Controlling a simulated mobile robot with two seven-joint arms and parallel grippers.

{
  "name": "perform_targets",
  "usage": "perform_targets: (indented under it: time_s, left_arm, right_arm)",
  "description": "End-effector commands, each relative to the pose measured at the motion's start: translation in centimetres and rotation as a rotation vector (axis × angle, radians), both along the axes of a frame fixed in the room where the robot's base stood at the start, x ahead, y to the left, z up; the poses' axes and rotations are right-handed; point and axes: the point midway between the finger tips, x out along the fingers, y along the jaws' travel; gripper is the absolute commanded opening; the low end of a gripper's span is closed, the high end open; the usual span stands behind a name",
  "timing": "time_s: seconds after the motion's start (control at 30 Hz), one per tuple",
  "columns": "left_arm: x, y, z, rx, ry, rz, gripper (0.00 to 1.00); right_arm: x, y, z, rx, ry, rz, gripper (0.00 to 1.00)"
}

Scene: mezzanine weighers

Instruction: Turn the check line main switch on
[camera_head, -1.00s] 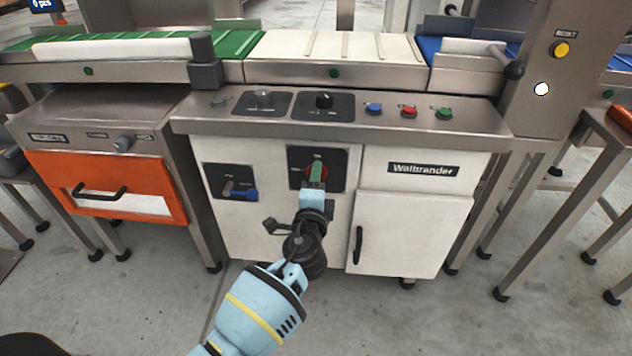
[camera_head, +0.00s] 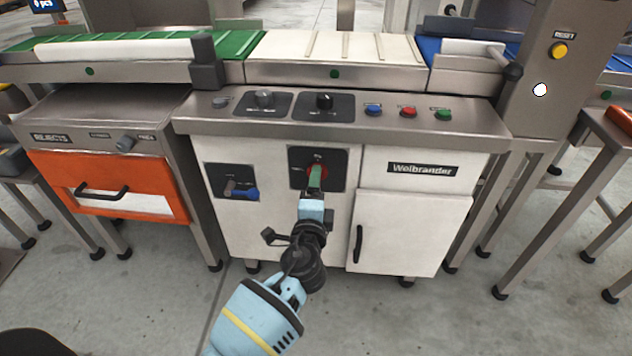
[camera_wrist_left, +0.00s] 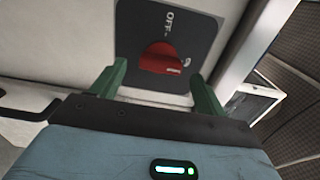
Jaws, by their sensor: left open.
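The main switch is a red rotary knob (camera_wrist_left: 160,60) on a dark square plate (camera_wrist_left: 190,25), with OFF printed beside it in the left wrist view. In the head view the plate (camera_head: 333,157) is on the white cabinet front, and the red knob (camera_head: 323,168) shows only partly behind my gripper. My left gripper (camera_head: 316,180) points at the knob. In the left wrist view its two green fingers (camera_wrist_left: 157,88) are apart, one on each side below the knob, with nothing between them. I cannot tell whether they touch the plate. My right gripper is not in view.
A dark panel with a blue lever (camera_head: 245,194) is left of the switch. A cabinet door with a black handle (camera_head: 358,244) is at lower right. A control ledge with knobs and coloured buttons (camera_head: 408,112) juts out above. An orange drawer (camera_head: 140,190) is at left.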

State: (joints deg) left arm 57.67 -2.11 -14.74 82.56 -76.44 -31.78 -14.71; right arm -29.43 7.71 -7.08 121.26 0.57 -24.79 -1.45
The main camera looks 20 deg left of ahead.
Motion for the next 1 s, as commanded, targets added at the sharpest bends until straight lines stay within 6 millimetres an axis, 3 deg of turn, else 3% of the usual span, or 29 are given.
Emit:
perform_targets:
  time_s: [0.1, 0.33, 1.0]
  left_arm:
    - [-2.0, -0.6, 0.1, 0.001, 0.001, 0.000, 0.75]
    - [-4.4, -1.3, 0.1, 0.001, 0.000, 0.000, 0.75]
    - [-5.2, -1.3, 0.0, -0.008, 0.007, -0.001, 0.75]
  right_arm:
    - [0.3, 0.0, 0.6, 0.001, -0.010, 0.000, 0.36]
    - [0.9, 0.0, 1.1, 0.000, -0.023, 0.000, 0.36]
    - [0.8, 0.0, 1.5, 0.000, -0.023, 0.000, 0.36]
